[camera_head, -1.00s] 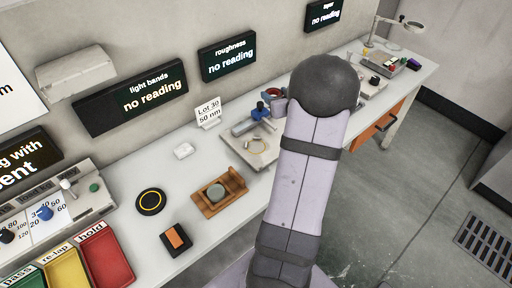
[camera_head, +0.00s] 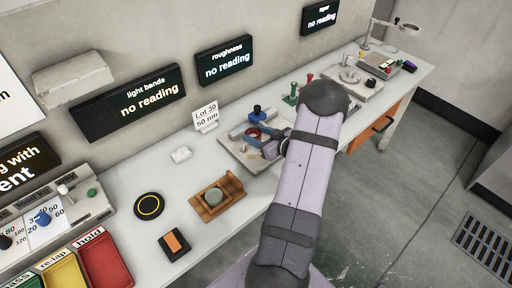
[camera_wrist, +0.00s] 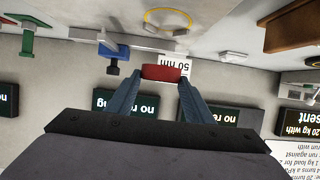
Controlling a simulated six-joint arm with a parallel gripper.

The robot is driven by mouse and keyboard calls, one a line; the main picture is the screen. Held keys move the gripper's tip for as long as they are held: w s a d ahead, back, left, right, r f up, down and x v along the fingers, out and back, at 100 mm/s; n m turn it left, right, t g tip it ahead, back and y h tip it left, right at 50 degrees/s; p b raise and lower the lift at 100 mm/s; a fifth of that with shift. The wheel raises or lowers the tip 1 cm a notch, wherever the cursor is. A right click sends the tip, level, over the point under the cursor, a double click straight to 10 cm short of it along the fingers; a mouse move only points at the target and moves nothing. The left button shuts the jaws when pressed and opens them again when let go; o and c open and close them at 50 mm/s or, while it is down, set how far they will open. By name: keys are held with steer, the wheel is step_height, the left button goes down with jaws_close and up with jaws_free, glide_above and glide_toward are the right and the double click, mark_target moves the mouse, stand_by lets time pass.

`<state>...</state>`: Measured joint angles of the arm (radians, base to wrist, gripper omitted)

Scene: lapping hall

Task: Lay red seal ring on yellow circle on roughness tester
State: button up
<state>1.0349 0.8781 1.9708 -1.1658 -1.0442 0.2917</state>
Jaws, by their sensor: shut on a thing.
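The red seal ring (camera_head: 253,133) is held between the tips of my gripper (camera_head: 259,137). In the wrist view the ring (camera_wrist: 162,73) shows nearly edge-on between the two blue fingers (camera_wrist: 160,80). The roughness tester (camera_head: 238,151) is a grey plate with a blue knob, on the bench below my gripper. Its yellow circle (camera_wrist: 167,20) shows clear of the ring in the wrist view, with small grey parts at its edge. In the head view the ring and fingers overlap the circle's area, and I cannot make the circle out.
A black disc with a yellow ring (camera_head: 149,206), a wooden tray with a grey disc (camera_head: 213,195) and a black block with an orange top (camera_head: 174,243) stand to the left. Green and red posts (camera_head: 291,97) stand behind my arm. The blue knob (camera_head: 257,114) rises close behind the ring.

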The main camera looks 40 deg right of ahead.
mark_target(257, 153)
steer(key=shift+f+p, duration=0.6)
steer(key=shift+f, duration=2.8)
steer(key=shift+f, duration=0.15)
steer(key=o, duration=1.1)
steer(key=shift+c, duration=0.2)
steer(key=shift+r, duration=0.25)
steer(key=b+v, duration=0.2)
steer(key=v, duration=1)
